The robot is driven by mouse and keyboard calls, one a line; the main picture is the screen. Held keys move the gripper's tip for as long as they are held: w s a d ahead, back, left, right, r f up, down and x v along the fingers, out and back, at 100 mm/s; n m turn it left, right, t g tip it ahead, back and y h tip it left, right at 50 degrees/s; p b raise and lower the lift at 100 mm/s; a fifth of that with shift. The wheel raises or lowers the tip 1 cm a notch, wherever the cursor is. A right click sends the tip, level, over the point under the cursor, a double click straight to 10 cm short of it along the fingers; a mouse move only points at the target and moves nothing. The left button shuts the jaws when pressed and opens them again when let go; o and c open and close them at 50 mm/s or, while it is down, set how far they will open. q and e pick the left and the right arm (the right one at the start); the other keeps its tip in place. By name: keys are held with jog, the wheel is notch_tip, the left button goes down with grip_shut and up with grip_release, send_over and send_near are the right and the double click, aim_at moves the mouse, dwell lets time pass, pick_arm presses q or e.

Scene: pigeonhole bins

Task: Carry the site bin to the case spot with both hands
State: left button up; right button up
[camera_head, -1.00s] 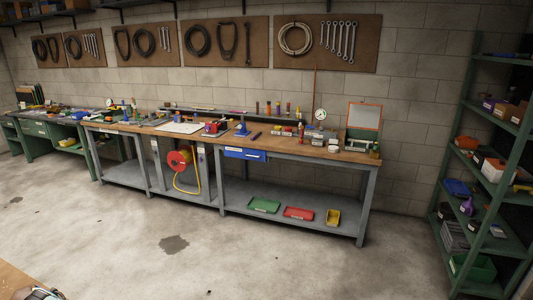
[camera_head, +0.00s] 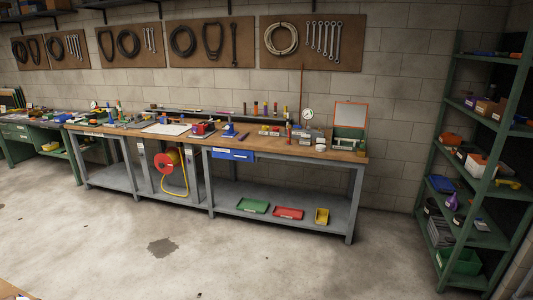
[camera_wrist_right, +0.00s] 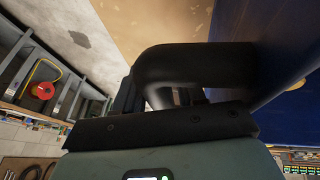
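The blue wall (camera_wrist_right: 295,115) at the right of the right wrist view looks like the site bin, seen very close and only in part. A thick black curved bar (camera_wrist_right: 190,62) reaches to it, probably its handle. My right gripper (camera_wrist_right: 160,98) is at this bar, its grey-green body and black plate in front. Its fingertips are mostly hidden, so I cannot tell how far they are closed. My left gripper does not show. The head view does not show the bin. No marked case spot can be made out; an open case (camera_head: 350,117) with an orange-rimmed lid stands on the workbench.
A long workbench (camera_head: 290,147) stands along the wall, with trays on its lower shelf. A green shelf rack (camera_head: 440,150) with bins stands at the right. A tan surface edge (camera_head: 8,287) shows at bottom left. The concrete floor (camera_head: 225,255) between is clear.

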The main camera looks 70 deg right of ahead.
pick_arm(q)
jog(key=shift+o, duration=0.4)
pick_arm(e)
jog(key=shift+o, duration=0.4)
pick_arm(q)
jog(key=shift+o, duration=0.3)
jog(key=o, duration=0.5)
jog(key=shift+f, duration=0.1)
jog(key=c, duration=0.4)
pick_arm(e)
jog(key=shift+s+f, duration=0.1)
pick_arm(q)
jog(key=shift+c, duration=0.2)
pick_arm(e)
jog(key=o, duration=0.6)
jog(key=shift+c, duration=0.2)
jog(key=c, duration=0.4)
jog(key=shift+c, duration=0.2)
